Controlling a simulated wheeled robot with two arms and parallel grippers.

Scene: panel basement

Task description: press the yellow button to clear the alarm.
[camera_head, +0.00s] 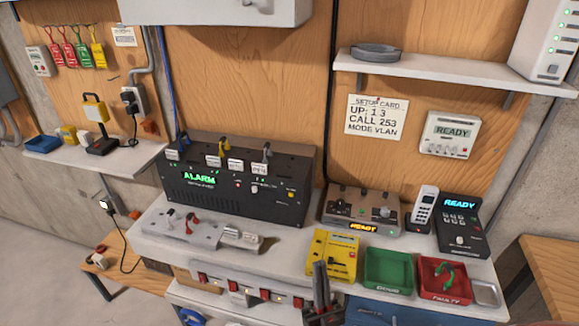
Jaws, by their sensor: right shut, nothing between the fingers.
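A black alarm panel (235,205) stands at the back of the bench, with "ALARM" in green letters on its screen. A small yellow button (291,194) appears at the right end of its front face. Several switches with coloured levers and white tags stand along its top. My right gripper (321,268) is at the front edge of the bench, shut and empty. It is in front of the yellow box (333,254) and apart from the alarm panel, lower and to the right of the yellow button. My left gripper is not in view.
A grey plate with levers (200,232) lies in front of the panel. To the right are a brown "READY" unit (361,209), a handset (424,206), a green tray (389,286) and a red tray (445,296). A shelf (450,70) overhangs the right side.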

